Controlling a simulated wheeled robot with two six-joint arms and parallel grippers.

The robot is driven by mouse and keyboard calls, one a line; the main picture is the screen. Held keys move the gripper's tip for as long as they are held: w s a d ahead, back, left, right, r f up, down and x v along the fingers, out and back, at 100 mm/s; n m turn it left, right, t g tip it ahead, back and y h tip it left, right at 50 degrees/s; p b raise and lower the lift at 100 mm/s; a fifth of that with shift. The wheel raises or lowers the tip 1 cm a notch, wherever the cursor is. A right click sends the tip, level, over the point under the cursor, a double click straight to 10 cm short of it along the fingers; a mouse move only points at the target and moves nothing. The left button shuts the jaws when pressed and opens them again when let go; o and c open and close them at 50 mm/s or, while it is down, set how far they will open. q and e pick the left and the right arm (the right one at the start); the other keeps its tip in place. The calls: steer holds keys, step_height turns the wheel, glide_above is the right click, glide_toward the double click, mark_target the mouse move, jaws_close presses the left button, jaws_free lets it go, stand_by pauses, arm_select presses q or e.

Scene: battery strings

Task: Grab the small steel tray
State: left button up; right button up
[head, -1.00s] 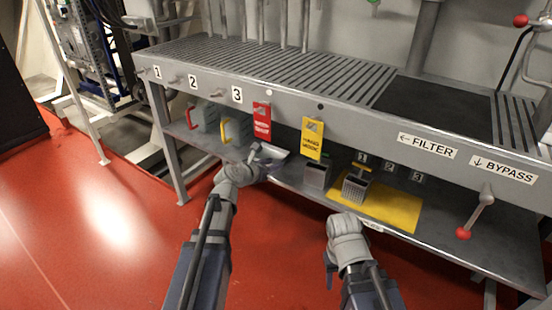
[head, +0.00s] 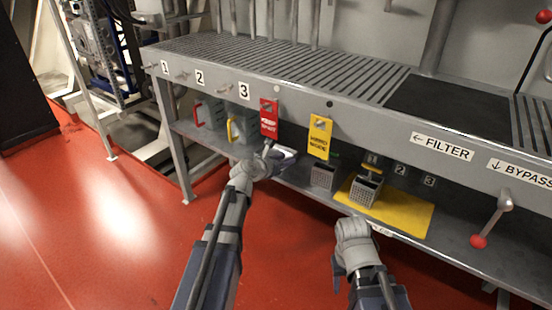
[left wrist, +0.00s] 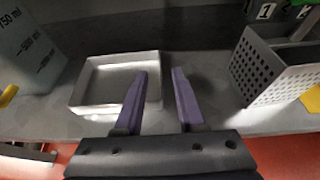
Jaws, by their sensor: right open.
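The small steel tray (left wrist: 112,82) is a shallow, square, open metal tray. It sits on the lower shelf in the left wrist view and looks empty. In the head view the tray (head: 285,156) is partly hidden behind my left gripper (head: 268,152). In the left wrist view my left gripper (left wrist: 158,85) is open, with its left finger in front of the tray's right part. The tray's right wall shows between the two purple fingers; contact cannot be told. My right gripper (head: 340,270) is open and empty, low in front of the shelf.
A perforated grey basket (left wrist: 275,70) stands right of the fingers. A graduated container (left wrist: 30,50) stands to the left. In the head view, another basket (head: 366,190) is on a yellow mat (head: 410,215). Red (head: 269,118) and yellow (head: 320,137) tags hang above the shelf.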

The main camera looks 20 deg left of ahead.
arm_select(q)
steer(key=b+x, duration=0.1)
steer(key=x, duration=0.1)
steer(key=b+x, duration=0.1)
steer(key=x, duration=0.1)
steer(key=shift+w+f, duration=0.2)
steer(key=shift+f, duration=0.2)
steer(key=shift+c, duration=0.3)
jaws_close()
stand_by(0.7)
